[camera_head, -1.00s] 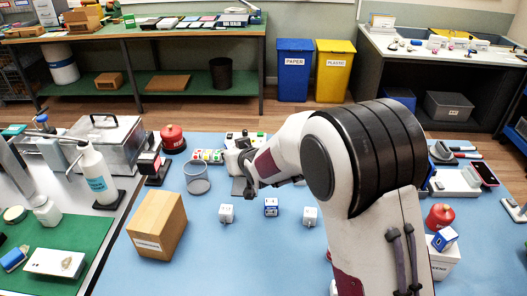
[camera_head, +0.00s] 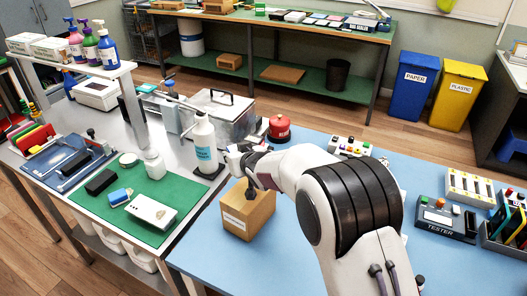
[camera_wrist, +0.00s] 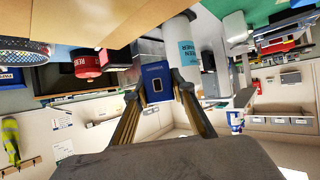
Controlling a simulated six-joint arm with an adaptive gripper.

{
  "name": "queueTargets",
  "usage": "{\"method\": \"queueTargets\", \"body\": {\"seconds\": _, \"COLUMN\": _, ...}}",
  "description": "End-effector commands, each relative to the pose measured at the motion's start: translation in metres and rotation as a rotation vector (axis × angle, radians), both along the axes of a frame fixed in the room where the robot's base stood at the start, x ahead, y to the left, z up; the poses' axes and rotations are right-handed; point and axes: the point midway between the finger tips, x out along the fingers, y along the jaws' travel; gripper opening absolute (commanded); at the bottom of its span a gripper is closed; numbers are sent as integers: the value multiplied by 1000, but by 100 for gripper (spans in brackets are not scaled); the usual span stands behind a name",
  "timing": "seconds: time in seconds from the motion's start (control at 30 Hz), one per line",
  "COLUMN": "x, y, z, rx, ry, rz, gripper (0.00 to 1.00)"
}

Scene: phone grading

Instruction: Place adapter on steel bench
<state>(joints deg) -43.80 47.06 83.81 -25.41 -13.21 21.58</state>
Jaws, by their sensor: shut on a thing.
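My gripper (camera_wrist: 157,88) is shut on a blue adapter (camera_wrist: 154,78), which sits between the fingertips in the wrist view. In the head view my gripper (camera_head: 252,190) appears over the cardboard box, near the left side of the blue table; I cannot make out the adapter there. The steel bench (camera_head: 80,205) is to the left, with a green mat (camera_head: 155,192) on its near right part. The gripper is to the right of this bench.
The cardboard box (camera_head: 240,222) stands by the blue table's (camera_head: 290,262) left edge.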

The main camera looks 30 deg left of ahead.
Motion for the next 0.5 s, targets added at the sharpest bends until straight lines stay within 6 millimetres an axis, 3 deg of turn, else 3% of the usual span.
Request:
{"method": "queueTargets", "body": {"seconds": 0.1, "x": -21, "y": 34, "z": -6, "rx": 0, "ry": 0, "rz": 49, "gripper": 3}}
{"method": "queueTargets", "body": {"seconds": 0.3, "x": -55, "y": 82, "z": -19, "rx": -2, "ry": 0, "rz": 125, "gripper": 3}}
{"method": "queueTargets", "body": {"seconds": 0.5, "x": -90, "y": 116, "z": -46, "rx": -2, "ry": 1, "rz": 219, "gripper": 3}}
